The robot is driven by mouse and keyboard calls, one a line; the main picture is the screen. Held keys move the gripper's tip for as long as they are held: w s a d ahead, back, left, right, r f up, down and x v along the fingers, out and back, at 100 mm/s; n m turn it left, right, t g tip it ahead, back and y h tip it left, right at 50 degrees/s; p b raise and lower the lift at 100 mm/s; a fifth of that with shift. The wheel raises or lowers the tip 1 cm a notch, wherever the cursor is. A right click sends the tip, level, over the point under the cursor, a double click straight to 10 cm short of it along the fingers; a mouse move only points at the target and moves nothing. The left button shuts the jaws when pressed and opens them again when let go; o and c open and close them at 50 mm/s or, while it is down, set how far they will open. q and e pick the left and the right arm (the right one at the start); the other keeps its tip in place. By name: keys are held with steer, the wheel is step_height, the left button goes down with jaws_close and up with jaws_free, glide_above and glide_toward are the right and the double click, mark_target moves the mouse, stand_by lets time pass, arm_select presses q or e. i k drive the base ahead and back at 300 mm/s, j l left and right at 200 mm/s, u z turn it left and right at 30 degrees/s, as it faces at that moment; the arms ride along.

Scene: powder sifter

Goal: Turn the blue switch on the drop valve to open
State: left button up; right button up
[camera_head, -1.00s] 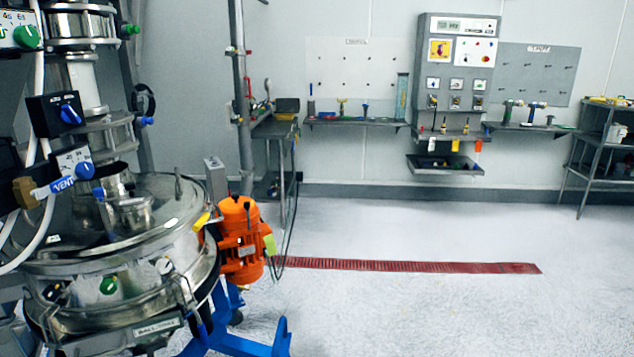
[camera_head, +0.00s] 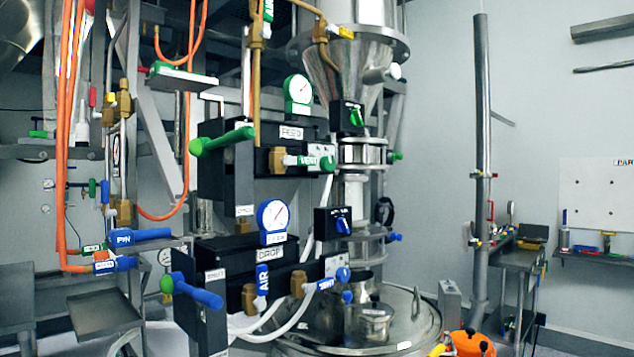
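The blue switch (camera_head: 342,225) is a small rotary knob on a black box, right of a round blue-rimmed gauge (camera_head: 273,215). The lettering above the knob is too small to read. Below the gauge is the drop valve panel (camera_head: 270,253), a black block with a DROP label. A blue lever handle (camera_head: 199,294) sticks out at its left, and blue AIR (camera_head: 262,280) and VENT (camera_head: 325,284) handles hang at its front. Neither of my grippers is in view.
A similar green set stands above: a FEED panel (camera_head: 291,132), a green switch (camera_head: 354,115) and a green lever (camera_head: 222,139). The steel sifter lid (camera_head: 400,325) lies below. Orange hoses (camera_head: 66,150) and a pole (camera_head: 482,150) stand left and right.

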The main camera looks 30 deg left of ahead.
mark_target(342, 225)
steer(key=u, duration=1.15)
